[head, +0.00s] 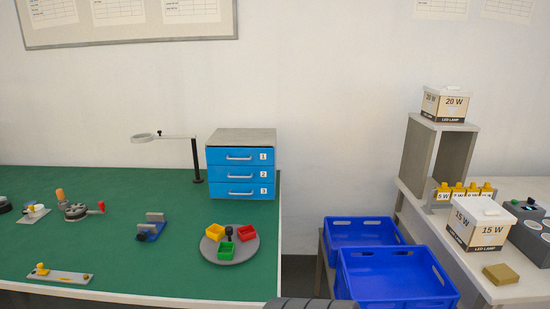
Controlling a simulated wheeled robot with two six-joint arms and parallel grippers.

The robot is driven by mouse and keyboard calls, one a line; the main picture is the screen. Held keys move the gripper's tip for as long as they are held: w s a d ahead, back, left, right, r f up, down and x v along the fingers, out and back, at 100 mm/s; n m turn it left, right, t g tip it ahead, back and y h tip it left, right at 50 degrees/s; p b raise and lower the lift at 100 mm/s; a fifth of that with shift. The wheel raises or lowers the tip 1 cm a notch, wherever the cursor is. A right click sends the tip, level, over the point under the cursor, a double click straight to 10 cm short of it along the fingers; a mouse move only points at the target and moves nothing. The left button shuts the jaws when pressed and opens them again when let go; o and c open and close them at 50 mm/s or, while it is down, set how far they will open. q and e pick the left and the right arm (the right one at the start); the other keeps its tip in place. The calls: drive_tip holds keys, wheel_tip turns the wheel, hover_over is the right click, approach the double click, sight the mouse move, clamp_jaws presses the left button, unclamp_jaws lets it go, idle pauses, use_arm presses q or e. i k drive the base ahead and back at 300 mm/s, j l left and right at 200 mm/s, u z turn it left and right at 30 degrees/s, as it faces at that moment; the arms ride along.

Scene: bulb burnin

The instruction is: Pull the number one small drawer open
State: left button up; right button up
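A small cabinet (241,137) with a grey top and three blue drawers stands at the back right of the green table. The number one drawer (255,156) is the top one, with a white label 1 and a pale bar handle (239,157). It looks flush with the drawers marked 2 (255,174) and 3 (255,191) below. Neither of my grippers is in view.
The green table (180,270) holds a magnifier lamp (196,160) left of the cabinet and a round tray (249,249) with coloured bins in front. Blue crates (398,279) stand right of the table. A bench with lamp boxes (481,222) is further right.

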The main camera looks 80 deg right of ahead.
sight(215, 156)
drive_tip(key=z, duration=2.2)
drive_tip(key=i+j+z, duration=0.45)
drive_tip(key=j, duration=0.3)
drive_tip(key=i, duration=0.1)
